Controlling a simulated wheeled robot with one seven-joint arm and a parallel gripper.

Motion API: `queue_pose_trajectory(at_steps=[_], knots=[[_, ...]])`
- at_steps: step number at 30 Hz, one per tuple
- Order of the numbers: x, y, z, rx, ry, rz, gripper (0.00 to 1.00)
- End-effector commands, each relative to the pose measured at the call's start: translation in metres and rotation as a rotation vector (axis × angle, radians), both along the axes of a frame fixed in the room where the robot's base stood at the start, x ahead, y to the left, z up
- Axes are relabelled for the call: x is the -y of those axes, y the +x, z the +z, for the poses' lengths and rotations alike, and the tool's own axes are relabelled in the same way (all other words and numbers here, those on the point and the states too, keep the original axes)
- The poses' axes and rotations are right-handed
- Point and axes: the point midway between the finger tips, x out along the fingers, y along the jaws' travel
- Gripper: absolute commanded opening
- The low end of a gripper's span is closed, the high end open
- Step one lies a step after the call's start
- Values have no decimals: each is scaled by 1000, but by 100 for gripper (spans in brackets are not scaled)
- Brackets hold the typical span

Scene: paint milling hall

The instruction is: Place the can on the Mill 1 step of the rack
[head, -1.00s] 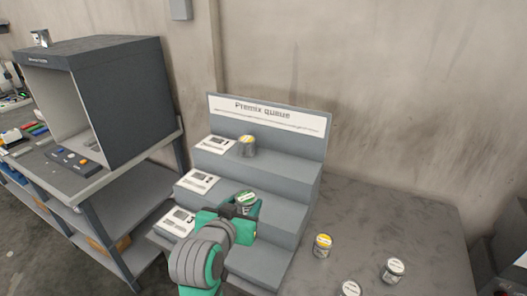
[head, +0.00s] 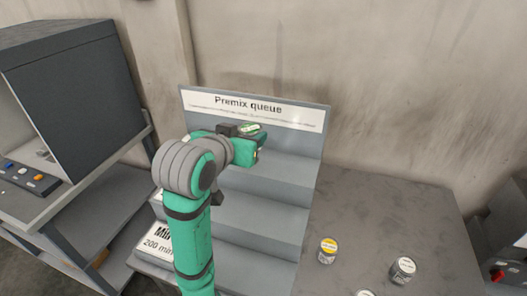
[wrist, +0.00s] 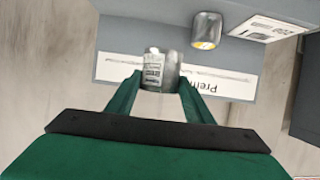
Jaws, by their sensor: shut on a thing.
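My gripper (head: 247,137) is shut on a small metal can (head: 249,128) with a green-and-white lid label. It holds the can high, in front of the Premix queue sign at the back of the grey stepped rack (head: 262,208). In the wrist view the held can (wrist: 152,70) is between the green fingertips of my gripper (wrist: 160,84). Another can with a yellow end (wrist: 207,30) is on the rack beside a white card (wrist: 263,27). My arm hides that can and the upper cards in the head view. The lowest visible card (head: 158,244) reads "Mil… 200 min", its number covered.
A yellow-lidded can (head: 327,250) and a white-lidded can (head: 403,269) stand on the table right of the rack, with another can (head: 364,293) cut off at the bottom edge. A grey booth (head: 75,90) stands at left. The wall is close behind the rack.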

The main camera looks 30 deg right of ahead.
Motion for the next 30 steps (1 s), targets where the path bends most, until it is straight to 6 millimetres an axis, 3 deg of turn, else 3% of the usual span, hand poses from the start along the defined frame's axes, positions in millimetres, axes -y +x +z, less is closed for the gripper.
queue_pose_trajectory(at_steps=[4,12,20,30], knots=[[27,17,-15,-3,0,1,20],[60,33,-56,-2,0,-6,20],[70,39,-68,0,0,-5,20],[73,42,-105,0,0,-3,20]])
